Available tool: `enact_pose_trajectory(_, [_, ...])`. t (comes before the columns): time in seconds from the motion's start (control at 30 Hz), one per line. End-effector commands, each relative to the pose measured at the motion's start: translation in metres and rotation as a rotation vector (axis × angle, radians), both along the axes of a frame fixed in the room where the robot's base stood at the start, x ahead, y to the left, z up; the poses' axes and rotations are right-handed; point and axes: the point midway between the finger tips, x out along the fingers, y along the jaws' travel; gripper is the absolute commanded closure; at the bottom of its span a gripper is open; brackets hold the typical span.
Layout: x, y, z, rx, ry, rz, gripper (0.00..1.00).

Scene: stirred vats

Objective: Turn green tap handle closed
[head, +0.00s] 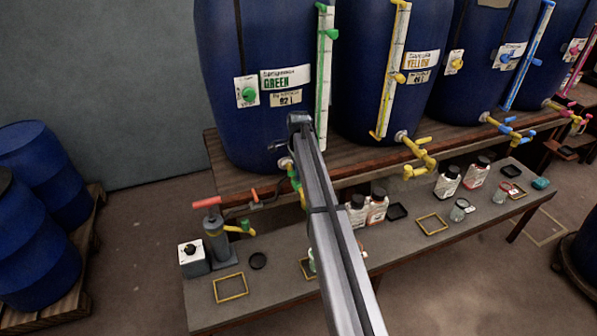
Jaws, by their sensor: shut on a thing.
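The green tap (294,174) sticks out low on the front of the leftmost blue barrel (240,60), which has a GREEN label (284,77). Part of its body and downward spout shows just left of my grey arm. The tap's handle is hidden behind the arm, so I cannot tell how it is turned. My arm reaches up from the bottom edge to the barrel front beside the tap. My gripper's fingers are hidden behind my arm, and their hold does not show.
A yellow tap (416,152) and further barrels stand to the right on the wooden shelf (350,157). The lower bench (200,312) holds a red-handled pump (215,238), a grey box (193,258), bottles (447,182) and yellow frames (230,288). Blue drums (40,250) stand at left.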

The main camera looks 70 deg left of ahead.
Motion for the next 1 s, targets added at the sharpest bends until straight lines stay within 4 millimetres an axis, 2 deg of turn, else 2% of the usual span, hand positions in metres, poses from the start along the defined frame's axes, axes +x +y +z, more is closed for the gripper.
enact_pose_trajectory(0.5, [0.0004,0.0003,0.0003,0.001,-0.001,-0.018,1.0])
enact_pose_trajectory(0.53, [0.0004,0.0003,0.0003,0.001,-0.001,-0.018,0.79])
enact_pose_trajectory(0.73, [0.0002,0.0001,0.0002,0.0,-0.001,-0.016,0.6])
enact_pose_trajectory(1.0, [0.0001,0.0001,0.001,0.0,0.0,-0.016,0.59])
